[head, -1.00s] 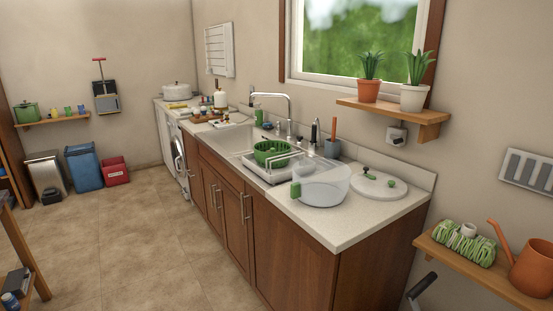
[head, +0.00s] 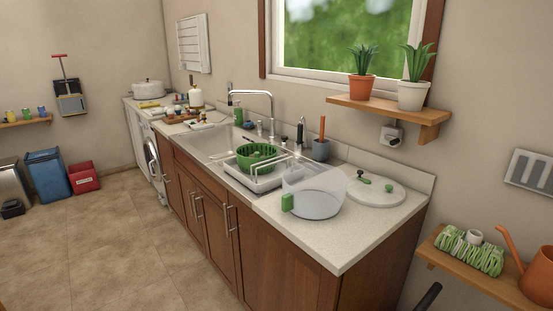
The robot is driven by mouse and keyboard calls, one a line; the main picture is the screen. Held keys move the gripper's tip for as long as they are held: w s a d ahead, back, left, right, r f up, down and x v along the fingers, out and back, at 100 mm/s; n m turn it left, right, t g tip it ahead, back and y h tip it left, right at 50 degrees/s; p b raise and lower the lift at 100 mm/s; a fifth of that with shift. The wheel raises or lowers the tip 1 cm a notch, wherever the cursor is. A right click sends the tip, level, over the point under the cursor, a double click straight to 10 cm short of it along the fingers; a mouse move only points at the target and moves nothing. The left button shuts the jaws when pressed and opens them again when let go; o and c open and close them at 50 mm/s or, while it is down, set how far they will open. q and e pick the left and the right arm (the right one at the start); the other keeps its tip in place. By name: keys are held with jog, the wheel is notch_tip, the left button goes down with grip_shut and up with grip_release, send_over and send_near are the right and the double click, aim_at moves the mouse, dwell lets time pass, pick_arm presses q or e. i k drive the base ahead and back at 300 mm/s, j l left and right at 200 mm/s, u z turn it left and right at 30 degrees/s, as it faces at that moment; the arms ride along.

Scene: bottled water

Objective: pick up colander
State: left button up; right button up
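The green colander (head: 256,157) sits in the white dish rack (head: 262,181) beside the sink, on the countertop. It is a round bowl with holes, and the rack's wires partly cover its right side. A clear container with a green handle (head: 314,193) stands just right of the rack. Neither of my grippers can be made out; only a dark piece (head: 427,297), perhaps part of my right arm, shows at the bottom edge.
A white lid (head: 376,190) lies on the counter behind the clear container. A tall faucet (head: 254,95) rises behind the sink. A shelf with potted plants (head: 385,105) juts from the wall above. The floor before the cabinets is clear.

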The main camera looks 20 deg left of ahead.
aim_at(248, 154)
jog(key=i+j+z, duration=0.1)
jog(key=i+j, duration=0.3)
jog(key=j, duration=0.25)
jog(key=i+j+z, duration=0.15)
jog(key=i+j, duration=0.2)
jog(key=j, duration=0.3)
jog(key=i+j+z, duration=0.15)
jog(key=j, duration=0.2)
jog(key=i+j, duration=0.2)
jog(key=j, duration=0.2)
jog(key=i+j, duration=0.15)
jog(key=j, duration=0.2)
jog(key=i+j, duration=0.2)
jog(key=j, duration=0.2)
jog(key=i+j, duration=0.15)
jog(key=j, duration=0.2)
jog(key=i+j, duration=0.2)
jog(key=j, duration=0.2)
